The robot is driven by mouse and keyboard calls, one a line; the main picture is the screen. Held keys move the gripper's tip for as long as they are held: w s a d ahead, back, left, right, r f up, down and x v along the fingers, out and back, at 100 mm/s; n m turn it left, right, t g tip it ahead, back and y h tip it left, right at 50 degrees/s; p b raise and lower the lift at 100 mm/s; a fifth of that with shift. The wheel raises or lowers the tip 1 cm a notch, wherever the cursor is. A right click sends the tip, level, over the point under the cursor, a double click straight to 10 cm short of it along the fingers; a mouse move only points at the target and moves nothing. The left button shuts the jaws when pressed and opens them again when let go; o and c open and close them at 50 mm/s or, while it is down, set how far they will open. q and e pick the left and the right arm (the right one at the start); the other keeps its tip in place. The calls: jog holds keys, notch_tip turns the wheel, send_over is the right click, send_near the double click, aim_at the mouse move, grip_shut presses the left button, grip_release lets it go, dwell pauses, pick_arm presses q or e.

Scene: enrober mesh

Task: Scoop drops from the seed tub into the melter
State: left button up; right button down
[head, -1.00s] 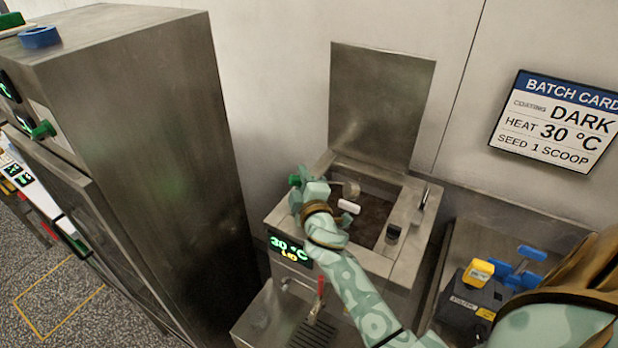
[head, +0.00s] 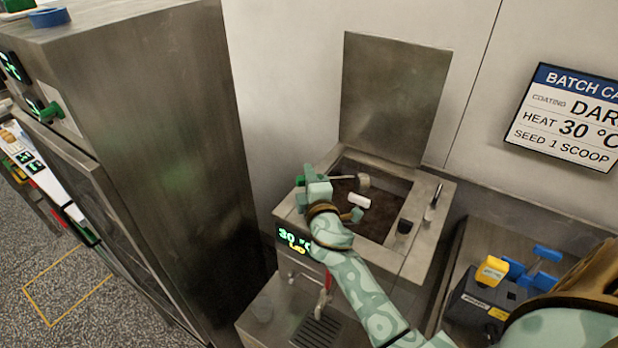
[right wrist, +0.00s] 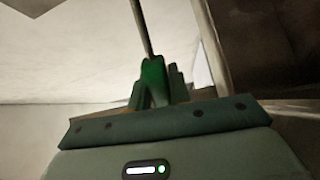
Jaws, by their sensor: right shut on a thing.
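The melter (head: 426,207) is an open steel box with its lid (head: 393,100) raised and dark brown contents inside. My right gripper (head: 318,188) is over its left rim, shut on the scoop. The scoop (head: 362,181) has a thin rod and a small cup that hangs over the opening. Its green handle also shows between the fingers in the right wrist view (right wrist: 153,82). I cannot tell what is in the cup. I cannot make out the seed tub. My left gripper is not in view.
The melter's display (head: 296,241) reads 30 °C. A white cylinder (head: 359,201) shows at the opening. A tall steel cabinet (head: 190,150) stands left. A black device (head: 485,302) with yellow and blue parts sits right. The batch card (head: 566,118) says seed 1 scoop.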

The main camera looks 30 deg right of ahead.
jog(key=r+m+p, duration=0.2)
jog(key=r+m, duration=0.1)
jog(key=d+r+m+p, duration=0.1)
jog(key=r+p, duration=0.1)
jog(key=shift+s+r, duration=0.15)
jog(key=shift+s, duration=0.05)
jog(key=s+d+r+m+p, duration=0.3)
jog(key=d+r+m+p, duration=0.5)
jog(key=m+p, duration=0.4)
jog(key=shift+d+m+p, duration=0.35)
jog(key=shift+d+m, duration=0.25)
jog(key=shift+d, duration=0.1)
jog(key=shift+f, duration=0.15)
